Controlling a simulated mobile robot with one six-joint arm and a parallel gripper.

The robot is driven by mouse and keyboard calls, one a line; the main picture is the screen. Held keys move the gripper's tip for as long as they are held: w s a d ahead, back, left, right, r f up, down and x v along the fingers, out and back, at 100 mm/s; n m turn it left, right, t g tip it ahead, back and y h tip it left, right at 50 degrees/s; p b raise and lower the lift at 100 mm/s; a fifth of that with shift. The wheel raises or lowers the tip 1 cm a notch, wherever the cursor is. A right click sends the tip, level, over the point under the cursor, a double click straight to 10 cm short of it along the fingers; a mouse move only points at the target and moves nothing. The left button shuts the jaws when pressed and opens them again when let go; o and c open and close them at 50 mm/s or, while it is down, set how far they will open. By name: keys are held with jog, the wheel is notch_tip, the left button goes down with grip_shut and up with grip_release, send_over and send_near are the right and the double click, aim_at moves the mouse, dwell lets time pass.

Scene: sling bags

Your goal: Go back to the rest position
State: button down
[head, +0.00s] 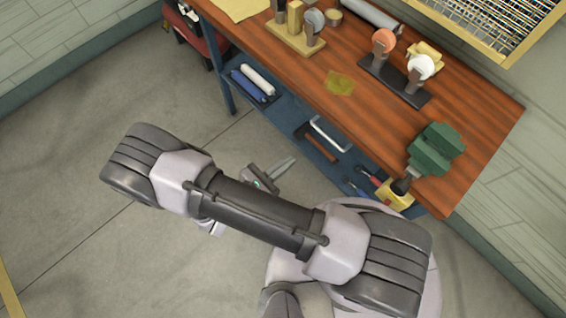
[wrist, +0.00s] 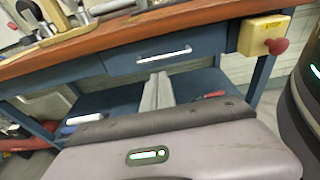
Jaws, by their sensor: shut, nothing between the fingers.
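My gripper (head: 288,163) shows in the head view beyond my folded arm, above the floor in front of the workbench. Part of it is hidden behind my arm. In the wrist view, its fingers (wrist: 157,90) are together and empty, pointing toward the blue front of the workbench. The workbench (head: 480,125) has a wooden top and a blue frame. My gripper appears apart from it.
A yellow box with a red knob (wrist: 265,38) sits at the bench's front corner. A lower shelf (head: 285,125) holds tools and rolls. A green object (head: 435,148) and disc stands (head: 397,78) are on the top. The floor (head: 75,190) at left is clear.

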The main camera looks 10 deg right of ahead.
jog(key=s+d+r+m+g+y+b, duration=0.1)
jog(key=r+m+y, duration=0.6)
jog(key=r+m, duration=0.7)
jog(key=s+d+r+m+g+y+b, duration=0.2)
jog(key=s+r+m+y, duration=0.3)
jog(key=r+m, duration=1)
notch_tip(320, 180, up, 4)
jog(key=d+y, duration=0.1)
jog(key=y, duration=0.2)
jog(key=shift+s+d+f, duration=0.15)
jog(key=shift+s+d, duration=0.15)
jog(key=shift+d, duration=0.05)
